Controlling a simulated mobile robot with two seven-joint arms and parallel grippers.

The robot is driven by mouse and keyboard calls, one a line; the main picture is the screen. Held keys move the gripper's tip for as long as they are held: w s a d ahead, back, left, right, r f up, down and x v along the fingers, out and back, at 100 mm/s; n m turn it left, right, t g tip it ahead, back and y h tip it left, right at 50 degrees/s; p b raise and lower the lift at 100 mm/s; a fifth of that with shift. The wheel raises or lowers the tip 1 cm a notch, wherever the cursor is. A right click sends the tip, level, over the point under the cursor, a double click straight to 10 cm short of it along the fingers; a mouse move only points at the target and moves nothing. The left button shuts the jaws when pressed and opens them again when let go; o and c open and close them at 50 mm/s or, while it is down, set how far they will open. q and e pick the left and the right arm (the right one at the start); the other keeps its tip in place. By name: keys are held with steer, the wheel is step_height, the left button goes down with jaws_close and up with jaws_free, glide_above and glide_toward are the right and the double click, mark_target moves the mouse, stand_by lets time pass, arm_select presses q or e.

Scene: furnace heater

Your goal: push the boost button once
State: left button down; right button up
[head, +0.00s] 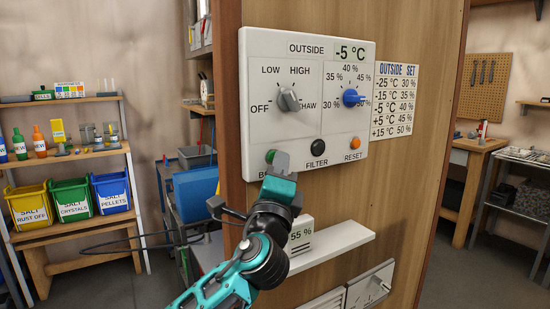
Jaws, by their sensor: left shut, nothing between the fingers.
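The white control panel (300,45) is mounted on a wooden wall. The green boost button (270,156) sits at its lower left, with its label mostly hidden behind my gripper. My left gripper (279,163) is shut and empty. Its tip overlaps the panel's lower left edge just right of the green button; I cannot tell whether it touches. The black filter button (318,147) and the orange reset button (355,142) are to the right. My right gripper is not in view.
The panel also has a grey knob (289,100) and a blue knob (352,97). Below, a white shelf (335,244) sticks out from the wall and holds a display reading 55 % (301,232). A settings chart (396,101) hangs at the right. Shelves with bins stand far left.

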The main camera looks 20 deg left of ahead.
arm_select(q)
steer(key=shift+s+d, duration=0.45)
steer(key=shift+d, duration=0.1)
steer(key=shift+s+d, duration=0.1)
steer(key=shift+d, duration=0.05)
steer(key=s+d, duration=0.1)
steer(key=d, duration=0.1)
steer(key=s+d, duration=0.1)
steer(key=s, duration=0.1)
steer(key=shift+d, duration=0.35)
stand_by(0.5)
step_height(320, 180, down, 25)
steer(key=s+n+g+h, duration=0.3)
steer(key=n+g+h, duration=0.2)
steer(key=g, duration=0.1)
steer(key=s+a+f+n+g+h, duration=0.1)
steer(key=s+a+f+n+g, duration=0.2)
steer(key=s+f+n, duration=0.8)
steer(key=s+f+g, duration=0.2)
steer(key=s+f, duration=0.6)
steer(key=f, duration=0.1)
steer(key=shift+f+n+g+h, duration=0.25)
steer(key=shift+n+g+h, duration=0.05)
steer(key=shift+h, duration=0.1)
